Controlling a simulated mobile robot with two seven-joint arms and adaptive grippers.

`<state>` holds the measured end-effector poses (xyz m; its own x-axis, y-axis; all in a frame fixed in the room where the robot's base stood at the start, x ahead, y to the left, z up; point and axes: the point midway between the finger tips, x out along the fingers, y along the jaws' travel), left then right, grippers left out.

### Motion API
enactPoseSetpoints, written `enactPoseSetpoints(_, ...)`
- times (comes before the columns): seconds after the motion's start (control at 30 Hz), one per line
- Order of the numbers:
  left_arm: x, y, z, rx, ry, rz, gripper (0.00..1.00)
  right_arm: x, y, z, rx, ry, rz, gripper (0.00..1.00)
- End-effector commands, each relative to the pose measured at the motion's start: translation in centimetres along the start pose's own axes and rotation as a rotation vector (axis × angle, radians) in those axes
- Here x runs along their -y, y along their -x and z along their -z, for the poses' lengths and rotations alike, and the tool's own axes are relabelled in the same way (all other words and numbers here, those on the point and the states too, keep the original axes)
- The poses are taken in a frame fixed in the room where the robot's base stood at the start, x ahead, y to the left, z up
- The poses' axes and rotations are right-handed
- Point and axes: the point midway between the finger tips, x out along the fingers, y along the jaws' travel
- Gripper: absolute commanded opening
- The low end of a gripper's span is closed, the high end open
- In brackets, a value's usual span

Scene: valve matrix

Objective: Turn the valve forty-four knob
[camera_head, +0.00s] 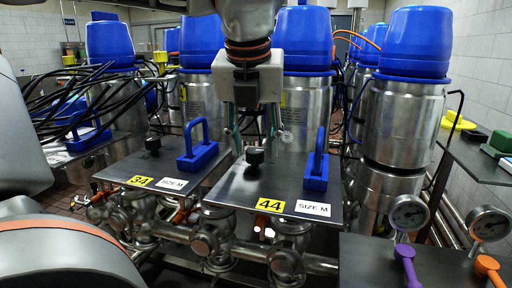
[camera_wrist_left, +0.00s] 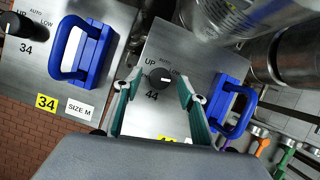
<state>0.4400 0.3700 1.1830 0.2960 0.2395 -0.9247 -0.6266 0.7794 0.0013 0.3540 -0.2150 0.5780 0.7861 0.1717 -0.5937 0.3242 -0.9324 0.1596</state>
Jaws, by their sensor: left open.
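The valve forty-four knob (camera_head: 255,156) is a small black knob on a grey metal plate (camera_head: 238,188) with a yellow 44 label (camera_head: 270,205). The knob also shows in the left wrist view (camera_wrist_left: 159,76), with "UP", "AUTO" and "44" printed near it. My left gripper (camera_head: 254,138) is open above the plate, its green fingers spread on either side of the knob in the picture. In the left wrist view the fingertips (camera_wrist_left: 161,86) flank the knob, with gaps on both sides. I cannot tell its exact height above the plate. My right gripper is not in view.
A blue handle (camera_head: 317,170) stands right of the knob on the plate. To the left is plate 34 with its black knob (camera_head: 152,144) and blue handle (camera_head: 198,152). Blue-topped steel cylinders stand behind. Gauges (camera_head: 409,214) and a purple handle (camera_head: 406,262) are at front right.

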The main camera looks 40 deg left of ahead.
Motion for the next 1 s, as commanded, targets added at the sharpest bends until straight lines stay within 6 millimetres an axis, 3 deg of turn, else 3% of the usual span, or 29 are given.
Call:
enactPoseSetpoints(0.4, 0.00, -0.88, 0.01, 0.001, 0.001, 0.001, 0.41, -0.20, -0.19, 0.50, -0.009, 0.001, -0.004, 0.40)
enactPoseSetpoints(0.57, 0.00, -0.88, 0.00, 0.000, 0.001, 0.001, 0.03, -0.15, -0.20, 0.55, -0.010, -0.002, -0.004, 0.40)
enactPoseSetpoints(1.0, -0.03, -0.90, 0.00, 0.001, -0.058, 0.027, 0.03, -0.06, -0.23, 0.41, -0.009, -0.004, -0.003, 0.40)
